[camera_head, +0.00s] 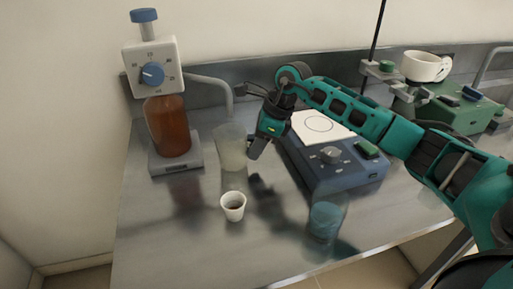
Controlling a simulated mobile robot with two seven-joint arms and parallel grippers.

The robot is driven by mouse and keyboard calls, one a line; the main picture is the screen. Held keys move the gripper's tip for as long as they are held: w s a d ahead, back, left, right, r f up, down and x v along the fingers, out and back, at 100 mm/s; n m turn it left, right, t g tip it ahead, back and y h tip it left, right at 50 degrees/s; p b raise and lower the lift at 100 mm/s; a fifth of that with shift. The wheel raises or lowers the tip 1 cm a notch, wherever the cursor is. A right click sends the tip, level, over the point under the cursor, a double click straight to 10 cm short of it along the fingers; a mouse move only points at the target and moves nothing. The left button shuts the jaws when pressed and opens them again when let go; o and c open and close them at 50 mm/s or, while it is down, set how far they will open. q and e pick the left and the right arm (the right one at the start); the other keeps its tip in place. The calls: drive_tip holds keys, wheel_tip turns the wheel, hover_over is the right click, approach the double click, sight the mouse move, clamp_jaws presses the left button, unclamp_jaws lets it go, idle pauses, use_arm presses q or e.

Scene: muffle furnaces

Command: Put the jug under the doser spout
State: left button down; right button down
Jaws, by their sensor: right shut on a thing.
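The jug (231,150) is a clear vessel with pale contents, standing upright at or just above the bench near the middle. The doser (151,67) is a white dial head with a blue knob on a brown bottle (168,126) at the left. Its grey bent spout (213,82) reaches right and turns down, its tip just above the jug's mouth in the picture; exact depth is hard to tell. My right gripper (255,147) is shut on the jug at its right side; the fingers partly hide the grip. My left gripper is out of view.
A small white cup (233,207) stands in front of the jug. A blue hotplate (340,176) with a white top is to the right. A clear beaker of blue liquid (325,219) stands near the front edge. A white mug (426,66) and green device (470,115) are at back right.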

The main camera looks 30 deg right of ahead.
drive_tip(key=shift+f, duration=0.4)
drive_tip(key=shift+f, duration=0.25)
drive_tip(key=c, duration=0.9)
unclamp_jaws()
drive_tip(key=shift+r, duration=0.1)
drive_tip(key=shift+r, duration=0.3)
drive_tip(key=v, duration=1.1)
drive_tip(key=shift+s+d+r, duration=0.1)
drive_tip(key=shift+d+r, duration=0.05)
drive_tip(key=shift+r, duration=0.2)
